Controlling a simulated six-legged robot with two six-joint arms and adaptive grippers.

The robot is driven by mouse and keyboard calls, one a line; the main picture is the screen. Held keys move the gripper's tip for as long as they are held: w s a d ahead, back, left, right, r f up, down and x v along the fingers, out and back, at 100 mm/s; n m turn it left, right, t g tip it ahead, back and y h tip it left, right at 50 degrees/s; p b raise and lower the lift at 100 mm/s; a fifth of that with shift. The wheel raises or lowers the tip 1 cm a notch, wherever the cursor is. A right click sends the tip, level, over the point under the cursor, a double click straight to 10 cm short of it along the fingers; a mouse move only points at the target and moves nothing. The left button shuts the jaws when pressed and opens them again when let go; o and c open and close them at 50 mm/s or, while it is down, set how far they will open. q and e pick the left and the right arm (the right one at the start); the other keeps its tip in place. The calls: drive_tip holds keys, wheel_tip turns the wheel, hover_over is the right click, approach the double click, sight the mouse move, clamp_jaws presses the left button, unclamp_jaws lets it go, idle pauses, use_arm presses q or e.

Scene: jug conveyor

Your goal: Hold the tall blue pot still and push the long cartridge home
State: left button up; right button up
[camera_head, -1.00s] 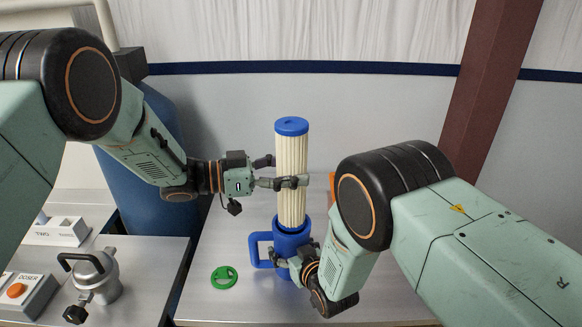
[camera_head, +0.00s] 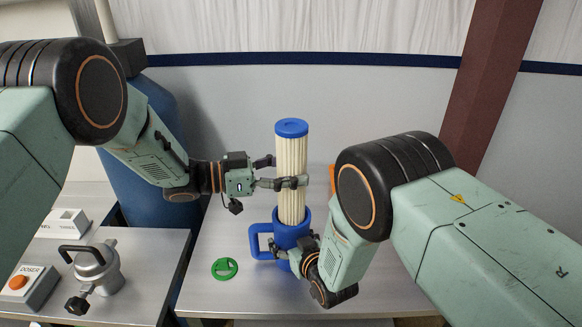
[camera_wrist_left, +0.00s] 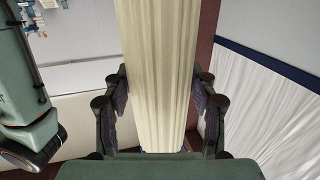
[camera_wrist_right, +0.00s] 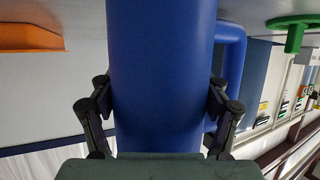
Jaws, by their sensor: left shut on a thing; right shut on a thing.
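The tall blue pot (camera_head: 289,237) stands upright on the metal table, its handle to the left. The long cartridge (camera_head: 291,160), cream and pleated with a blue cap, stands upright with its lower end inside the pot's mouth. Most of its length shows above the rim. My left gripper (camera_head: 288,183) is shut on the cartridge at about mid-height; the pleats fill the jaws in the left wrist view (camera_wrist_left: 158,80). My right gripper (camera_head: 292,258) is shut on the pot's body low down, also seen in the right wrist view (camera_wrist_right: 160,80). The cartridge's lower end is hidden inside the pot.
An orange object (camera_head: 333,178) is partly hidden behind my right arm. On the left table stand a metal canister (camera_head: 97,268) and a doser box (camera_head: 27,288). A blue barrel (camera_head: 150,180) stands behind.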

sight(290, 200)
use_arm(q)
drive_tip(key=shift+f, duration=4.15)
drive_tip(key=shift+r, duration=0.1)
drive_tip(key=shift+r, duration=5.3)
